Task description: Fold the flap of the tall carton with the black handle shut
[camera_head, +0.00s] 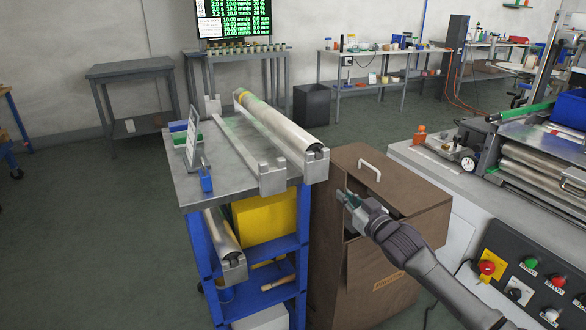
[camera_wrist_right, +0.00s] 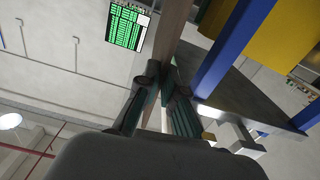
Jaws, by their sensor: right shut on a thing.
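A tall brown carton (camera_head: 420,222) stands right of the blue rack in the head view. A pale handle (camera_head: 369,170) is on its top; I see no black handle. A label (camera_head: 388,281) is low on its front. My right gripper (camera_head: 345,198) is at the carton's upper front, by a dark opening. In the right wrist view its fingers (camera_wrist_right: 162,80) are shut on the edge of a thin brown panel (camera_wrist_right: 177,28), seemingly the carton's flap. My forearm hides part of the front. My left gripper is not in view.
The blue rack (camera_head: 198,250) with metal rollers (camera_head: 280,130) stands close at the carton's left. A machine with a control panel (camera_head: 530,285) is close at the right. A dark bin (camera_head: 312,104) stands behind. Floor is clear at the left.

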